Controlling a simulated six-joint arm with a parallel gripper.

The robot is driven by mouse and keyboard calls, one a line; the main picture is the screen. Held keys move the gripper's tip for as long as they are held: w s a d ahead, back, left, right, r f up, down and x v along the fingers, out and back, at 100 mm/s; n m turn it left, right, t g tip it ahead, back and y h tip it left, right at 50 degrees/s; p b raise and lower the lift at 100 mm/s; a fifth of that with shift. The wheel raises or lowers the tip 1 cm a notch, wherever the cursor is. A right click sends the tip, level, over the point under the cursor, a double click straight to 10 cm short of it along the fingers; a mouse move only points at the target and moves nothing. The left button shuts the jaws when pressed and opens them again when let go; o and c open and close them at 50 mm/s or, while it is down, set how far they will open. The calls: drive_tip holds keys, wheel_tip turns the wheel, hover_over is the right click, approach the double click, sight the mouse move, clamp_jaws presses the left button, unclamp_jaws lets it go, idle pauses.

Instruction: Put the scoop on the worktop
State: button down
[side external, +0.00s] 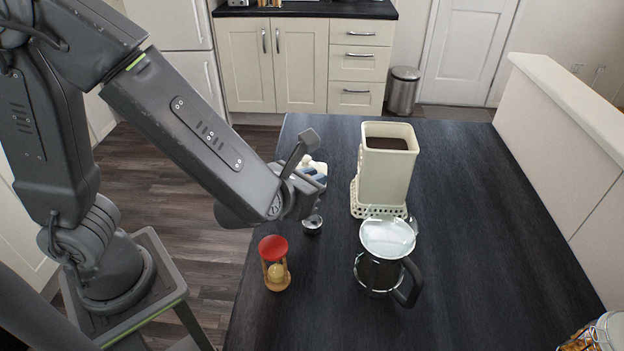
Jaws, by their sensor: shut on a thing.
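The scoop (312,227) shows as a small dark metal cup, below my gripper (316,192), over the left part of the dark worktop (480,260). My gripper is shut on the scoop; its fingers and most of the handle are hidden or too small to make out. The scoop's bowl is low, close to the worktop surface; I cannot tell whether it touches. A tall cream container (387,180) with dark brown contents stands to the right of the scoop.
A glass jug (382,270) with a black handle stands front-right. A white and blue item (316,168) shows partly behind my gripper. The worktop's right side is clear; a jar (608,332) sits at the front-right corner.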

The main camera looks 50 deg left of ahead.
drive_tip(key=shift+f, duration=0.1)
drive_tip(key=shift+f, duration=0.1)
drive_tip(key=c, duration=1.2)
unclamp_jaws()
drive_tip(key=shift+o, duration=0.2)
